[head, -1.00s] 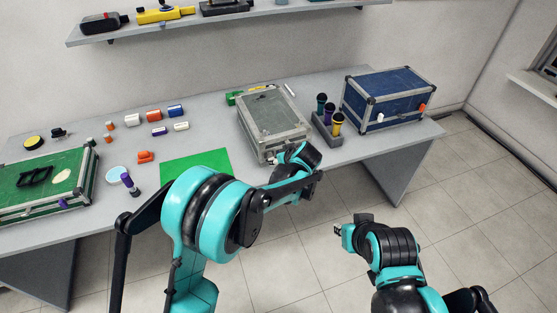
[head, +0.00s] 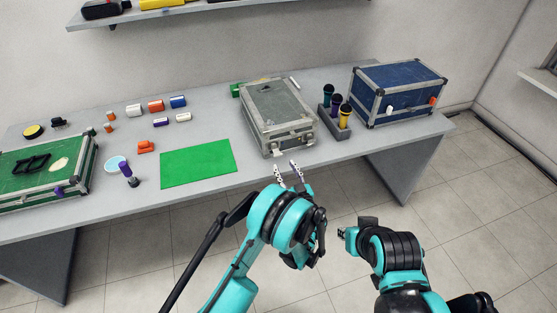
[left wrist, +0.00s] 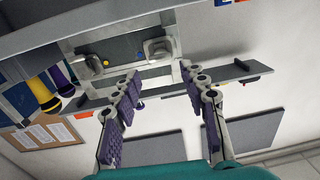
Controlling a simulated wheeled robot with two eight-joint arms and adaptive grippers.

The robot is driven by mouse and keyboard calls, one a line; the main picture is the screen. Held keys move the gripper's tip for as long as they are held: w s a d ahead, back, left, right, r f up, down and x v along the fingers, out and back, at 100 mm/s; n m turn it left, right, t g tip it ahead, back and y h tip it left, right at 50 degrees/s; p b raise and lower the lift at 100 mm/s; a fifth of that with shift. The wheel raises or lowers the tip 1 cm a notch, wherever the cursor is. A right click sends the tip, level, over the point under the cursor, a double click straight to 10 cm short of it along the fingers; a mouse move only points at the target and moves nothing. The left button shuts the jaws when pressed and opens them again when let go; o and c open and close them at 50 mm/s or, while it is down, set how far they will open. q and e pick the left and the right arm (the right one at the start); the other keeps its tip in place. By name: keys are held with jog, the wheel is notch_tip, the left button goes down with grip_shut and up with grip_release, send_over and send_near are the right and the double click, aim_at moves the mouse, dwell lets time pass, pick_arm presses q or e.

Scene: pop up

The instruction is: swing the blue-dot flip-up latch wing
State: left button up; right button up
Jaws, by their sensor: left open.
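The grey case (head: 279,108) with metal edges lies shut on the table, its front facing me. A small blue spot seems to show near the right latch, too small to be sure. My left gripper (head: 287,170) is open and empty, just in front of the case's front edge. In the left wrist view its fingers (left wrist: 160,76) point at the case, apart from it. My right gripper (head: 346,234) hangs off the table; its jaws are unclear.
A microphone holder (head: 335,127) stands right of the grey case, with a blue case (head: 398,85) beyond it. A green mat (head: 199,163) lies to the left. A green case (head: 40,178) and several small coloured pieces occupy the table's left. Free floor lies in front.

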aim_at(278, 155)
pick_arm(q)
jog(key=b+x, duration=0.2)
jog(key=x, duration=0.5)
jog(key=shift+w+a+r, duration=0.1)
jog(key=shift+w+a, duration=0.05)
jog(key=shift+w, duration=0.15)
